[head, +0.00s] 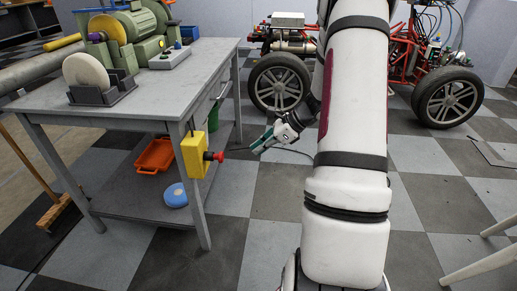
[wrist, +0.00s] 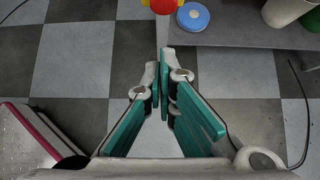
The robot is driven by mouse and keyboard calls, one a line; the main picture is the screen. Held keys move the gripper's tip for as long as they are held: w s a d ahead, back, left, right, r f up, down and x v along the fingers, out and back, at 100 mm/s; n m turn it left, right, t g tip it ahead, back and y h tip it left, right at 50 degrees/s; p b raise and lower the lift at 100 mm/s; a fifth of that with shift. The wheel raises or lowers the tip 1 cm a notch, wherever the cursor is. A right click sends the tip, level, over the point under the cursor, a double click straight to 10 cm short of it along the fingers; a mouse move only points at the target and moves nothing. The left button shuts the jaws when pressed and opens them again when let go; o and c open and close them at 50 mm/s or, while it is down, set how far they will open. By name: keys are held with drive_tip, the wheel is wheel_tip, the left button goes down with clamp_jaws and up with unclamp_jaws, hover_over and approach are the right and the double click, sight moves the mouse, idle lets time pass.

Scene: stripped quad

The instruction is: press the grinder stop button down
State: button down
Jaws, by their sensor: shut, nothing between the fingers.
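The grinder stop button is a red mushroom knob (head: 213,156) on a yellow box (head: 194,153) fixed to the front right leg of the grey workbench. In the wrist view the red knob (wrist: 163,6) shows at the top edge, just ahead of the fingertips, with a bit of yellow behind it. My gripper (head: 258,150) is shut and empty, to the right of the knob at about its height, with a clear gap between them. In the wrist view my fingertips (wrist: 163,55) are together and point toward the knob. The knob's far side is hidden.
The workbench (head: 200,62) carries a green bench grinder (head: 140,25) and a grinding disc (head: 86,72) in a holder. Its lower shelf holds an orange tray (head: 155,155) and a blue disc (head: 175,195). A stripped quad (head: 365,60) stands behind. The checkered floor between is clear.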

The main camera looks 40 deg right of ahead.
sight(219, 157)
drive_tip(key=w+a+f+b, duration=0.3)
drive_tip(key=w+a+f, duration=0.1)
drive_tip(key=w, duration=0.3)
drive_tip(key=shift+a+f, duration=0.35)
drive_tip(key=shift+a, duration=0.3)
